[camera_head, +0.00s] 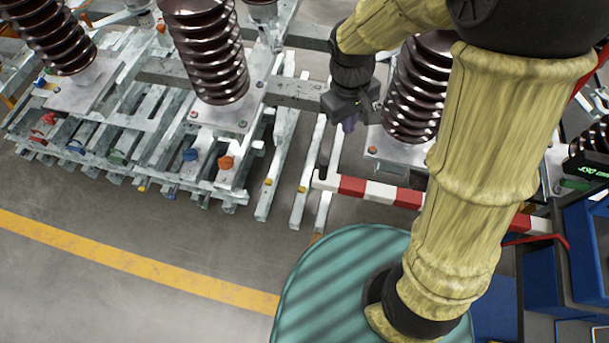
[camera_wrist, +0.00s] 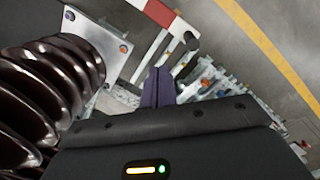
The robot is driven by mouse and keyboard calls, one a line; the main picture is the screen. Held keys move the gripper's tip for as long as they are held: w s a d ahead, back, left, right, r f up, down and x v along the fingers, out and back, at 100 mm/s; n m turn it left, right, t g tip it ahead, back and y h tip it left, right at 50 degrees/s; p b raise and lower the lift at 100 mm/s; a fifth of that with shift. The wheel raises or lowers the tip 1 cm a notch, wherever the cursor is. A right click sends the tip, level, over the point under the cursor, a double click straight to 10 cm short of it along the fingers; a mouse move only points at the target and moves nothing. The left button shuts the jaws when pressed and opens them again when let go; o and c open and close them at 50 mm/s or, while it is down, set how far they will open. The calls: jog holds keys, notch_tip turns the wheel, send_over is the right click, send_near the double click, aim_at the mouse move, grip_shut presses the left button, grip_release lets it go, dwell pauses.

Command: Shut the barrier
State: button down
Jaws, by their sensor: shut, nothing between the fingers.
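The barrier (camera_head: 380,193) is a red and white striped bar, lying across the picture in the head view, with its left end free-looking near the insulator frames. A thin white bar (camera_head: 335,155) runs up from that end. My arm passes in front of the barrier's right part. In the wrist view the striped bar (camera_wrist: 160,12) shows at the top, with the white bar (camera_wrist: 150,55) below it. My gripper (camera_head: 350,124) is shut and empty, above and beyond the bar's left end; its purple fingers show in the wrist view (camera_wrist: 158,86). They look close to the white bar; contact cannot be told.
Brown ribbed insulators (camera_head: 205,55) stand on grey metal frames at left and behind. One insulator (camera_head: 415,90) is close to the right of my gripper. Blue boxes (camera_head: 575,255) stand at right. The floor with a yellow line (camera_head: 130,262) is clear at front left.

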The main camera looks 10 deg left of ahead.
jog(key=s+a+f+n+h+b, duration=0.1)
jog(key=a+f+n, duration=0.3)
jog(key=a, duration=0.4)
jog(key=s+a+f+n+h+b, duration=0.1)
jog(key=a+f+n+b, duration=0.3)
jog(key=a, duration=0.4)
jog(key=shift+s+a+f+n+h, duration=0.3)
jog(key=shift+f+n+h, duration=0.15)
jog(key=shift+h, duration=0.25)
jog(key=shift+f, duration=0.1)
jog(key=d+f+p, duration=0.2)
jog(key=d+f, duration=0.5)
jog(key=f, duration=0.2)
jog(key=shift+s+d+f, duration=0.15)
jog(key=shift+s+d, duration=0.15)
jog(key=shift+d, duration=0.05)
jog(key=shift+w+d, duration=0.1)
